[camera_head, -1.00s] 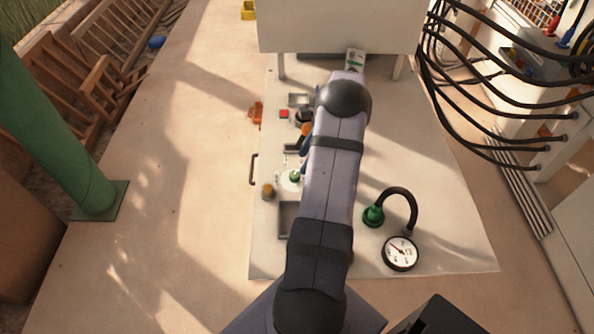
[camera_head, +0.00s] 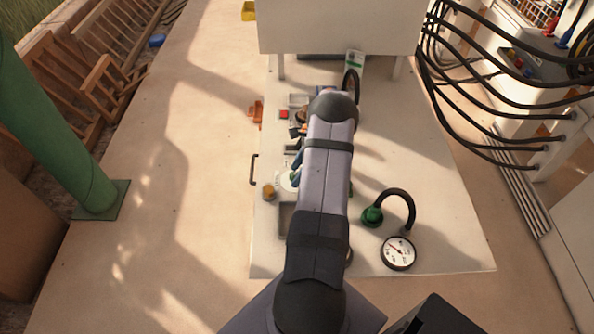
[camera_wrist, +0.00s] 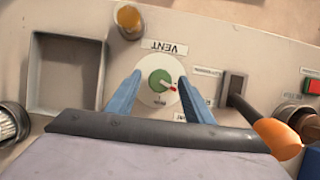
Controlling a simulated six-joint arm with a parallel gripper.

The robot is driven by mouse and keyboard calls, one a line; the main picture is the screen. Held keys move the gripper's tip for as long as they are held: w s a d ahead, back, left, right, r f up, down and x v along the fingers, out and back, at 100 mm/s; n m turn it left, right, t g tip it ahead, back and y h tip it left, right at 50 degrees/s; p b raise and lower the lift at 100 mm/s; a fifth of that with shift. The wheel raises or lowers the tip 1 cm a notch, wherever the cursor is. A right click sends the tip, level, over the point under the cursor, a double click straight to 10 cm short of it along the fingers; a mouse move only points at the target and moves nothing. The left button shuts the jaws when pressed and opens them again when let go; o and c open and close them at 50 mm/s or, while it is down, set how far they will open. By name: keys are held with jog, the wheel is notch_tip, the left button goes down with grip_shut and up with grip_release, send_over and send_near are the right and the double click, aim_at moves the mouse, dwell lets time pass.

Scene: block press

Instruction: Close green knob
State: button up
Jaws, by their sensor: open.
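The green knob (camera_wrist: 160,79) sits on a round white dial plate in the wrist view, with a small red mark at its lower right. An upside-down VENT label (camera_wrist: 165,47) is beside it. My gripper (camera_wrist: 160,75) is open, its two blue fingers on either side of the dial, with a gap visible between each finger and the knob. I cannot tell how high the fingertips are above the panel. In the head view my arm hides most of the gripper, and only a bit of the dial plate (camera_head: 286,181) shows.
A lever with an orange handle (camera_wrist: 277,138) stands close to the right finger, with a red button (camera_wrist: 313,86) beyond. A yellow knob (camera_wrist: 128,20) and a square recess (camera_wrist: 68,75) lie to the left. A gauge (camera_head: 398,252) and green hose fitting (camera_head: 372,216) are right of my arm.

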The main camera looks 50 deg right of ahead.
jog(key=c, duration=1)
jog(key=n+b, duration=0.2)
jog(key=shift+w+d+f+g+b, duration=0.1)
jog(key=shift+w+f+g+b, duration=0.05)
jog(key=shift+f+g+b, duration=0.2)
jog(key=shift+r+n+g+y+b, duration=0.15)
jog(key=shift+n+g+y+b, duration=0.2)
jog(key=shift+n+b, duration=0.5)
jog(key=shift+r+n, duration=0.2)
jog(key=shift+n, duration=0.25)
jog(key=o, duration=1)
